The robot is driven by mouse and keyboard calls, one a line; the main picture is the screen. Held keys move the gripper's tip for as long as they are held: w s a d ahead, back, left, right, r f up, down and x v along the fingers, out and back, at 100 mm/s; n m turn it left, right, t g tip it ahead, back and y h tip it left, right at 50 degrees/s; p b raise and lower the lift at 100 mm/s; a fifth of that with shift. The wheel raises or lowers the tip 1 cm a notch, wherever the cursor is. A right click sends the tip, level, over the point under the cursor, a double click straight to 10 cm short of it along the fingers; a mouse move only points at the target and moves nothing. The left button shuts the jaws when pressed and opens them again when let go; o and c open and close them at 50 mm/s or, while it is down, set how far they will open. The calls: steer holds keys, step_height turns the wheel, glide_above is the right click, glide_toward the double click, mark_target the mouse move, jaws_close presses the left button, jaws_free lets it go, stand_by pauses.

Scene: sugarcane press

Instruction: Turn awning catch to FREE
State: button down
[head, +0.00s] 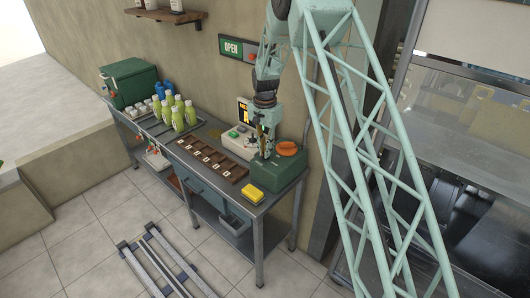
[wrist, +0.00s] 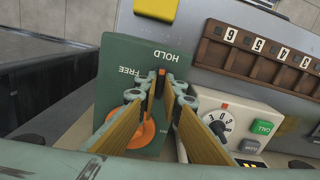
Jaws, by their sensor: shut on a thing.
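The awning catch is an orange round part (wrist: 146,133) with a narrow orange-tipped pointer (wrist: 160,82), on a dark green panel (wrist: 115,55) in the wrist view. The panel reads HOLD and FREE, upside down in this view. The pointer tip lies close to HOLD, with FREE to its left. My gripper (wrist: 161,97) is shut on the catch, its two tan-padded fingers either side of it and hiding much of it. In the head view my gripper (head: 264,150) is down at the green box (head: 275,171), beside the orange part (head: 287,148).
A white unit with a dial (wrist: 218,122) and CALL button (wrist: 263,127) stands right of the panel. A brown numbered rack (wrist: 255,58) is beyond it. A yellow block (head: 251,194) sits near the bench's front edge. Green bottles (head: 178,115) stand further left.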

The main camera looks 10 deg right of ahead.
steer(key=n+b, duration=0.1)
steer(key=n, duration=0.7)
steer(key=shift+n+b, duration=0.3)
steer(key=shift+n, duration=0.1)
steer(key=n, duration=0.3)
steer(key=shift+n, duration=0.4)
steer(key=shift+n+b, duration=0.35)
steer(key=shift+n, duration=1.65)
steer(key=c, duration=2.8)
jaws_free()
steer(key=shift+r, duration=0.15)
